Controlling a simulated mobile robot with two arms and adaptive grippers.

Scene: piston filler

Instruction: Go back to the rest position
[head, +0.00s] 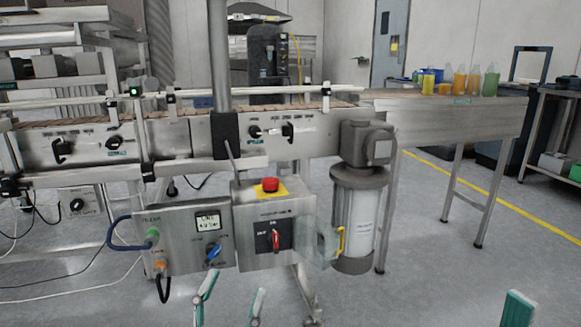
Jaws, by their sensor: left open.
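My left gripper (231,292) is at the bottom edge, left of centre, in the head view. Its two teal and pale fingertips stand apart with bare floor between them, so it is open and empty. It is below and in front of the piston filler's control boxes and appears clear of them. Only one teal fingertip of my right gripper (517,309) shows at the bottom right. The rest of that gripper is out of the picture.
Several coloured bottles (460,82) are on the conveyor's right end.

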